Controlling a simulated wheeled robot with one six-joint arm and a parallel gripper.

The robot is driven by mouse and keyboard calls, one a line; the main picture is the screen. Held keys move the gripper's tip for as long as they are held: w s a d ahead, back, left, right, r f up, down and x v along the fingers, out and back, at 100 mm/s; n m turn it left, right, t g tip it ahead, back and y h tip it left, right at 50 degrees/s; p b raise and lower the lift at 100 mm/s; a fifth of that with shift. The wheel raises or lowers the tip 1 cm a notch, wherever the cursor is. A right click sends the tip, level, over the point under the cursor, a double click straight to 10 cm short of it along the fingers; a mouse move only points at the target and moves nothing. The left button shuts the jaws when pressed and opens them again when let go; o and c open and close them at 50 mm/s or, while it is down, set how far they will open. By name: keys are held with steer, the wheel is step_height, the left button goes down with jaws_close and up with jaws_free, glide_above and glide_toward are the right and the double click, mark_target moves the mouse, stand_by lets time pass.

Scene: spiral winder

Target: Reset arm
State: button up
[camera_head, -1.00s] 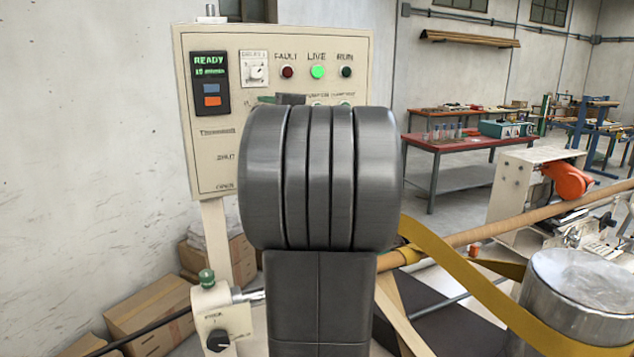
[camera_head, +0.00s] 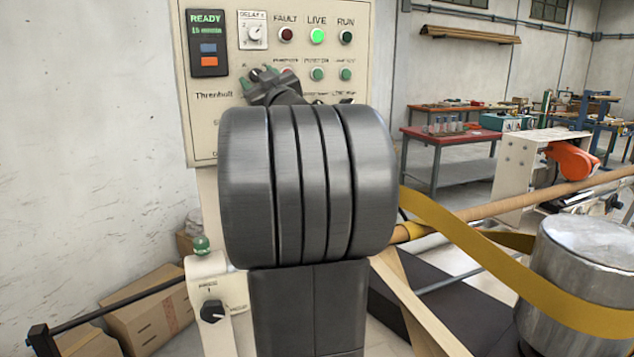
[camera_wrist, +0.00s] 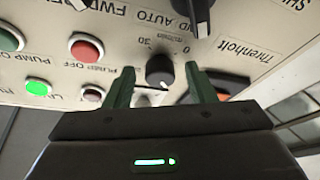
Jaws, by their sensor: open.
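My gripper (camera_head: 258,80) is raised in front of the cream control panel (camera_head: 205,125), mostly behind my own dark arm link. In the wrist view my gripper (camera_wrist: 159,72) shows two green fingers spread apart and empty. A small black knob with a number scale (camera_wrist: 160,68) appears between the fingertips; I cannot tell how far beyond them it is. A dial labelled DELAY (camera_head: 252,33) is at the panel's top. The green LIVE lamp (camera_head: 317,36) is lit; it also shows in the wrist view (camera_wrist: 38,88). The display (camera_head: 208,43) reads READY.
A rod (camera_head: 490,211) with a yellow strap (camera_head: 480,250) and a metal cylinder (camera_head: 575,250) is at the right. A post with a black knob (camera_head: 212,311) stands at lower left, near cardboard boxes (camera_head: 145,310). A red table (camera_head: 450,140) is farther back.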

steer(key=m+h+b, duration=0.1)
steer(key=m, duration=0.1)
steer(key=m+t+h+b, duration=0.1)
steer(key=m, duration=0.1)
steer(key=shift+s+a+f+m, duration=0.1)
steer(key=shift+a+f+m, duration=0.05)
steer(key=shift+m, duration=0.15)
steer(key=shift+m+t+h+b, duration=0.55)
steer(key=shift+m+h, duration=0.35)
steer(key=shift+m, duration=0.6)
steer(key=shift+m, duration=0.3)
